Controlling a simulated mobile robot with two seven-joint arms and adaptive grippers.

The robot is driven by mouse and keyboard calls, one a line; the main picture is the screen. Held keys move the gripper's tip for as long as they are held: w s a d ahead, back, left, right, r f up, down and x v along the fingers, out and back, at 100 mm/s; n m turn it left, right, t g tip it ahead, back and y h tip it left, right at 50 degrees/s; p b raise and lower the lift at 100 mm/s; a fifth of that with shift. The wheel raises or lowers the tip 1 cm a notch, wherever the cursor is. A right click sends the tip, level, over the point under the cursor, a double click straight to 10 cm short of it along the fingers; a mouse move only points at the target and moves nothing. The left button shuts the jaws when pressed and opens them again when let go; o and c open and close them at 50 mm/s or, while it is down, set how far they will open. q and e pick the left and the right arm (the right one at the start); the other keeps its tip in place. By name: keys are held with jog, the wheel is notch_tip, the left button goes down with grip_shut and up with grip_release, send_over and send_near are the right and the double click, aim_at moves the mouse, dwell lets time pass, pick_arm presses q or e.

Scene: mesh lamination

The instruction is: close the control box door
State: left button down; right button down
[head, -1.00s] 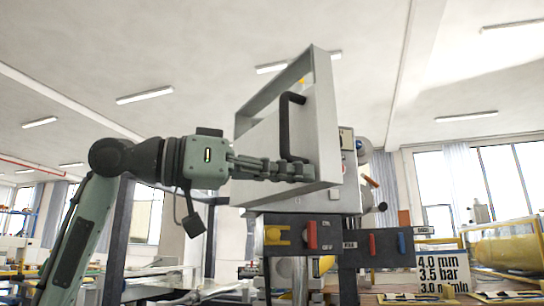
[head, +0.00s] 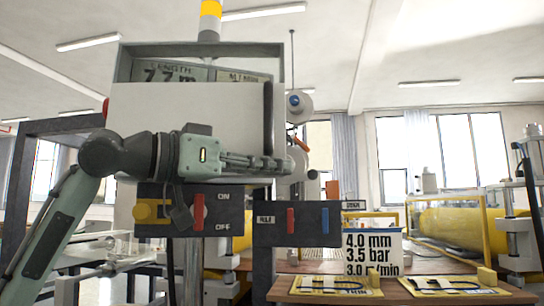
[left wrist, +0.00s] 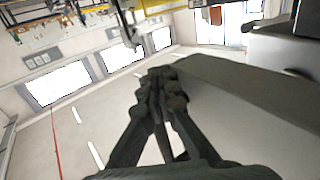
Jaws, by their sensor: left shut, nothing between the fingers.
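The control box (head: 282,62) stands left of centre in the head view, its displays showing above the pale door (head: 185,108). The door faces me almost squarely, with a dark vertical handle (head: 268,118) near its right edge. I cannot tell whether a gap remains between door and box. My left gripper (head: 284,164) is shut and empty, in front of the door's lower part, with its tips by the lower end of the handle. In the left wrist view, the closed fingers (left wrist: 158,80) lie beside a pale panel (left wrist: 240,105). Contact is unclear. My right gripper is out of view.
Below the box is a dark panel (head: 228,212) with a yellow knob and a red ON/OFF switch. Another panel (head: 298,238) with red and blue levers is to its right. A sign (head: 372,252) and yellow-framed plates (head: 450,286) are on the bench at lower right.

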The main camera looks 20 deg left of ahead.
pick_arm(q)
jog(key=w+a+n+t+y, duration=0.1)
jog(key=w+a+y, duration=0.1)
jog(key=w, duration=0.6)
jog(key=shift+a+n+t+y, duration=0.3)
jog(key=shift+a+n+t, duration=0.05)
jog(key=shift+n+t, duration=0.05)
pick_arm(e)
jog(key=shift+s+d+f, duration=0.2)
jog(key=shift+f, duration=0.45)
